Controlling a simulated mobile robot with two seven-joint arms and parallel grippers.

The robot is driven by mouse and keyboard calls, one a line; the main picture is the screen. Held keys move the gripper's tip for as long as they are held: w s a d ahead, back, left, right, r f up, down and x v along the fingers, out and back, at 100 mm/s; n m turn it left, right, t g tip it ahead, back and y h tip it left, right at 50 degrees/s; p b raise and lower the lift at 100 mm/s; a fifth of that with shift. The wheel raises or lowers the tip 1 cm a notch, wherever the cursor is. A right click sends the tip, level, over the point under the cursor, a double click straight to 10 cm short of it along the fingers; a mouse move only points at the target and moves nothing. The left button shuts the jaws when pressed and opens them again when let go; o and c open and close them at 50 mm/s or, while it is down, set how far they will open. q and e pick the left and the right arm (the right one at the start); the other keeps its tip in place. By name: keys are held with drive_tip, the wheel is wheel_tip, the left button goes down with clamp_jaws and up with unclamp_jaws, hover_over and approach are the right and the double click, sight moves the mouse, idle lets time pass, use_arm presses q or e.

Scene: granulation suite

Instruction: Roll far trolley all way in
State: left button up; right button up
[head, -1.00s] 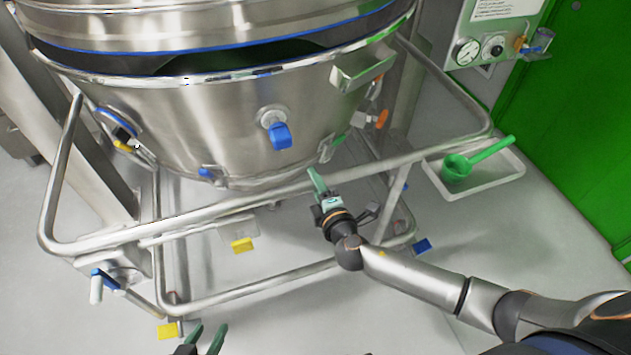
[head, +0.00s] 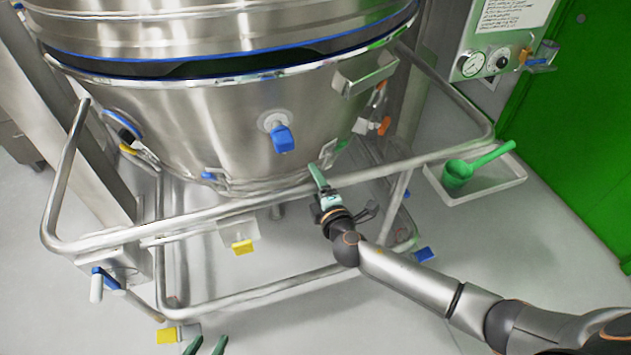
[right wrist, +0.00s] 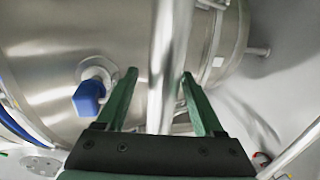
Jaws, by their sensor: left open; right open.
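The trolley (head: 330,187) is a frame of bent steel tube around a large steel bowl (head: 215,130) with a blue-capped port (head: 282,138). Its upper rail crosses the head view. My right gripper (head: 318,178) is at this rail, right of the middle. In the right wrist view the rail (right wrist: 165,70) runs between the two open green fingers (right wrist: 160,95), with a gap to each side. My left gripper (head: 205,346) is open at the bottom edge of the head view, apart from the trolley and only partly in view.
Yellow pedals (head: 243,247) and a blue pedal (head: 425,254) sit low on the trolley. A white tray (head: 515,184) with a green scoop (head: 458,174) is at the right. A gauge panel (head: 490,60) stands by the green wall (head: 575,130). Floor in front is clear.

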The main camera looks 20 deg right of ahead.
use_arm(q)
drive_tip(key=shift+d+r+p, duration=0.1)
drive_tip(key=shift+r+p, duration=0.3)
drive_tip(key=shift+p, duration=0.3)
use_arm(e)
drive_tip(key=s+r, duration=0.2)
drive_tip(key=s, duration=1)
drive_tip(key=shift+s+d+r, duration=0.15)
drive_tip(key=shift+d+r, duration=0.05)
drive_tip(key=shift+r, duration=0.05)
drive_tip(key=shift+f, duration=0.1)
drive_tip(key=s+a+f+m+g+y, duration=0.25)
drive_tip(key=s+f+m+g, duration=0.45)
drive_tip(key=s+f+m, duration=0.6)
use_arm(q)
drive_tip(key=s+a+r+p, duration=0.1)
drive_tip(key=a+r+p, duration=0.2)
drive_tip(key=r+p, duration=0.8)
drive_tip(key=p, duration=0.4)
drive_tip(key=shift+s+r+n+y, duration=0.2)
drive_tip(key=shift+s+n+y, duration=0.1)
drive_tip(key=shift+s+y, duration=0.1)
use_arm(e)
drive_tip(key=s+d+r+m, duration=0.1)
drive_tip(key=r, duration=0.6)
drive_tip(key=s+d+r+m, duration=0.2)
drive_tip(key=r, duration=0.5)
drive_tip(key=shift+d+t+h, duration=0.15)
drive_tip(key=shift+t+h, duration=0.15)
drive_tip(key=shift+h, duration=0.05)
